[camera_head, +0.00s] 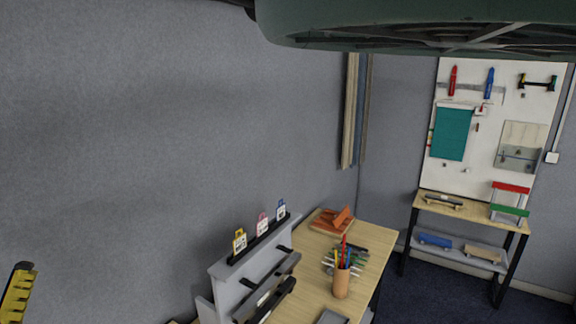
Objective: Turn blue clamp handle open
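I cannot make out for sure which thing is the blue clamp handle. A blue upright handle-shaped tool (489,82) hangs high on the white wall board, to the right of a similar red one (453,80). A small blue-topped tag (281,210), shaped like a padlock, stands on the dark strip of a grey rack (235,284), in a row with a pink one (263,225) and a yellow one (240,241). Whether any clamp is open or shut is too small to tell. My gripper is not in view.
A wooden table (378,247) holds a pen cup (341,283) and an orange-brown stand (334,221). A shelf table (462,213) stands below the white board (450,175). A large dark green body (400,27) spans the top. Dark floor (438,291) shows between the tables.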

